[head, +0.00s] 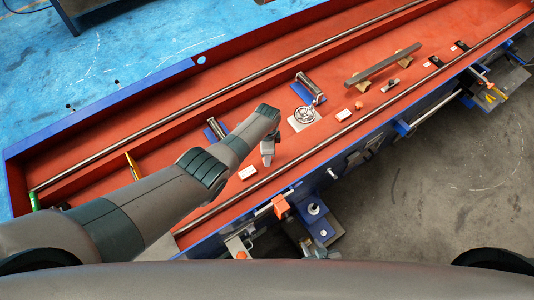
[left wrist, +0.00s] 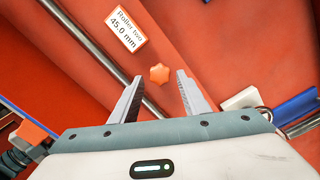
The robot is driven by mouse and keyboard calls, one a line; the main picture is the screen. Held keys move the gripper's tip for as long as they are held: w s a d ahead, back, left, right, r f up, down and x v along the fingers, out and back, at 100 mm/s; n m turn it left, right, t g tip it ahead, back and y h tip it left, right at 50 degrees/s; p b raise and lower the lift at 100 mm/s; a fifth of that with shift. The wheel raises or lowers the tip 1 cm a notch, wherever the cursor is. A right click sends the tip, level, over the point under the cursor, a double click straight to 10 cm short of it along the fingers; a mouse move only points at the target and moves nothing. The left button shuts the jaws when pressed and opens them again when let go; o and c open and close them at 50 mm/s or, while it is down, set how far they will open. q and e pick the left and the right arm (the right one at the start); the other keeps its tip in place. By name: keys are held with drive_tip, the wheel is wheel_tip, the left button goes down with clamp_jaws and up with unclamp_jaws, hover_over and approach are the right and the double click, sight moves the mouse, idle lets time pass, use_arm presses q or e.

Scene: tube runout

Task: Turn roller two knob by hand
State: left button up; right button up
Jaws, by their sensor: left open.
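In the left wrist view an orange star-shaped knob (left wrist: 159,73) shows against the red bed, just beyond my open left fingers. A white label (left wrist: 126,30) reading "Roller two 45.0 mm" lies beside it. My left gripper (left wrist: 157,92) has one finger on each side of the knob in the picture; whether the fingers are level with it I cannot tell. In the head view my left gripper (head: 267,158) points down over the red bed, and I cannot make out the knob there. A roller (head: 215,128) with blue mounts stands behind my arm. My right gripper is not in view.
The red bed has blue outer walls (head: 100,112) and a long metal rod (head: 345,132) near its front. Orange knobs and brackets stick out along the front edge.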

use_arm(q)
drive_tip(key=shift+m, duration=1.1)
drive_tip(key=shift+f+b, duration=1)
drive_tip(key=shift+b, duration=0.05)
drive_tip(key=c, duration=0.8)
